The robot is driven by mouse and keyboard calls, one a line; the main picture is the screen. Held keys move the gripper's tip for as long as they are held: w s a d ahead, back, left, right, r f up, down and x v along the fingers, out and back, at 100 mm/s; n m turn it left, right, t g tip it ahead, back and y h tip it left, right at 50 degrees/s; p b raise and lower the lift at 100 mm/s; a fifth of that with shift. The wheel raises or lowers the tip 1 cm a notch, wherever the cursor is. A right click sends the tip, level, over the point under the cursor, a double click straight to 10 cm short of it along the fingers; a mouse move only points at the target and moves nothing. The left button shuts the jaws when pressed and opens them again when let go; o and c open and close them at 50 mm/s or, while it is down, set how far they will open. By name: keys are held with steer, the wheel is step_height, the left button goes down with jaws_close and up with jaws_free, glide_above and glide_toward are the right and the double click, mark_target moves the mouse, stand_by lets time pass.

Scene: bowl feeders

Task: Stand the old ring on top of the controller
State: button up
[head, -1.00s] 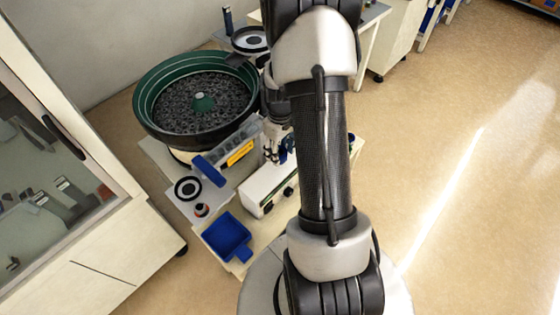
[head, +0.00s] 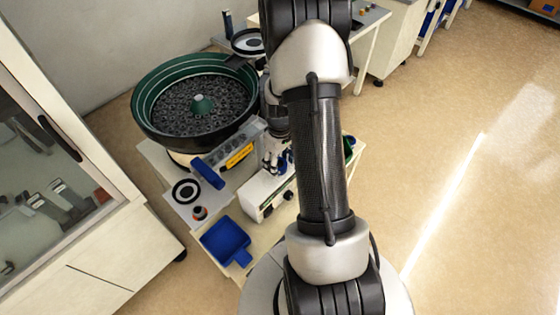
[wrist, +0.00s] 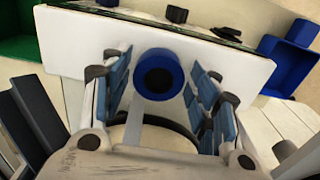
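The controller (head: 262,188) is a white box with black knobs on its front, standing on the bench left of my arm. Its white face (wrist: 80,55) fills the upper part of the wrist view. A thick blue ring (wrist: 160,56), taken as the old ring, shows upright in front of that face with its dark hole towards the camera. My gripper (wrist: 160,95) is open, with one blue-padded finger on each side of the ring and narrow gaps to it. I cannot tell whether the ring touches the controller. In the head view my gripper (head: 277,161) is above the controller, partly hidden by my arm.
A green bowl feeder (head: 150,130) full of dark parts stands behind. A blue bin (head: 226,240) is in front, and a green bin (wrist: 18,40) shows beside the controller. A plate with a black-and-white disc (head: 186,191) lies left. Open floor is on the right.

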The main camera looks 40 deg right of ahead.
mark_target(280, 164)
steer(key=shift+o, duration=0.7)
steer(key=a+r+t+p, duration=0.1)
steer(key=a+r+p, duration=0.15)
steer(key=r, duration=0.85)
steer(key=a+r+p, duration=0.2)
steer(key=a+r, duration=0.2)
steer(key=r, duration=0.7)
steer(key=s+a+r+m+t, duration=0.1)
steer(key=s+a+r+t, duration=0.2)
steer(key=s+a+r, duration=1)
steer(key=s+a, duration=0.1)
steer(key=a, duration=0.3)
steer(key=shift+s+t, duration=0.2)
steer(key=shift+t, duration=0.1)
